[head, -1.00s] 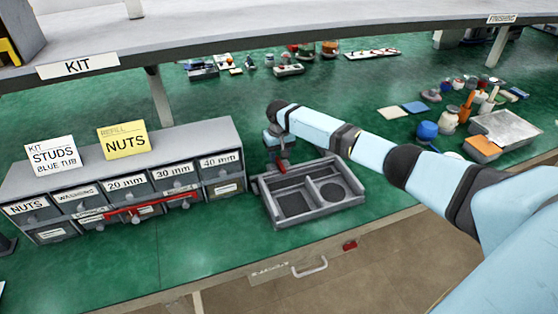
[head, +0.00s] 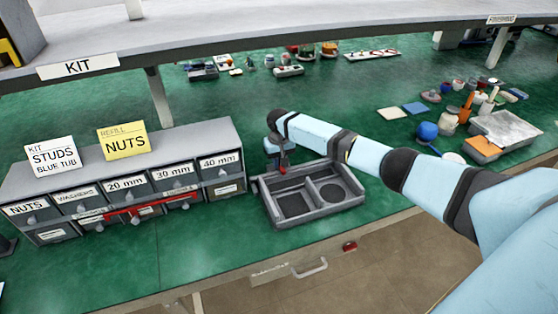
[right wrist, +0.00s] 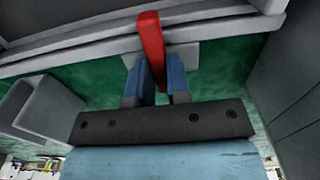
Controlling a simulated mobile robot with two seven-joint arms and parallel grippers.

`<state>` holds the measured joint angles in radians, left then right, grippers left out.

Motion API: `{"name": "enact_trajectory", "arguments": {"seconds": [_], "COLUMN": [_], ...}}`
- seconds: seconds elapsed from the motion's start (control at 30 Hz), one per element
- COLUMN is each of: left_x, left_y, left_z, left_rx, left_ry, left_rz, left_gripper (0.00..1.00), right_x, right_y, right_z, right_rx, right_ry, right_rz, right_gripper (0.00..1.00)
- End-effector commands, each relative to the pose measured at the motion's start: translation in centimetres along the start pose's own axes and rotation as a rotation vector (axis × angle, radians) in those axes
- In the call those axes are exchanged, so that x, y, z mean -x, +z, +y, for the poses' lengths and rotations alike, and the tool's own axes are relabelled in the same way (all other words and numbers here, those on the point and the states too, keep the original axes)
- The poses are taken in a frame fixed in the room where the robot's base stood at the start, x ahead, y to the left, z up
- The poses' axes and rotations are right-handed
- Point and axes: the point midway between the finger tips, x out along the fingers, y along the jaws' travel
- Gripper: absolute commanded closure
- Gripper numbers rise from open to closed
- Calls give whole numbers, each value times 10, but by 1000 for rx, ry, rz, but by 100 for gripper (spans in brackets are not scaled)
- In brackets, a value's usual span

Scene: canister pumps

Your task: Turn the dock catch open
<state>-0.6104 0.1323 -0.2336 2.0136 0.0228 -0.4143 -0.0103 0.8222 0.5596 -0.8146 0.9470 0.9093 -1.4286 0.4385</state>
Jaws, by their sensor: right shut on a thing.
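The dock is a grey tray (head: 270,208) with two recesses, one roughly square and one round, on the green bench. Its red catch (head: 284,161) is at the back left rim. The red catch (right wrist: 150,45) also shows upright in the right wrist view, in front of the grey rim. My right gripper (right wrist: 154,78) has its blue fingers on either side of the catch's lower part and is shut on it. In the head view the right gripper (head: 281,165) is small and partly hidden by its own wrist. My left gripper is not in view.
A grey drawer cabinet (head: 222,137) with a red bar (head: 150,207) across it stands left of the dock. A shelf (head: 250,32) runs above the bench. Jars, a blue ball (head: 427,131) and a metal tray (head: 505,128) are at the right.

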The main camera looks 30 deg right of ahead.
Motion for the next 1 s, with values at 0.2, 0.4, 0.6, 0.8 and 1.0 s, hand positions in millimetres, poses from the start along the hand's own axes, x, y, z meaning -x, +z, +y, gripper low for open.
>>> {"name": "enact_trajectory", "arguments": {"seconds": [0.2, 0.4, 0.6, 0.8, 1.0], "left_x": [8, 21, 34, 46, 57], "left_y": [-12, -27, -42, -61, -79], "left_z": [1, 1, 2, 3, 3], "left_rx": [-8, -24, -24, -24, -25], "left_ry": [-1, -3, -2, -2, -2], "left_rz": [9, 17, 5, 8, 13], "left_gripper": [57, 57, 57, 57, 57], "right_x": [3, 6, 6, 5, 4], "right_y": [1, 1, 2, 3, 3], "right_z": [0, 1, 2, 3, 5], "right_rx": [-70, -210, -396, -585, -776], "right_ry": [-1, -1, -2, -2, -1], "right_rz": [-3, -3, -4, -4, -3], "right_gripper": [100, 100, 100, 100, 100]}}
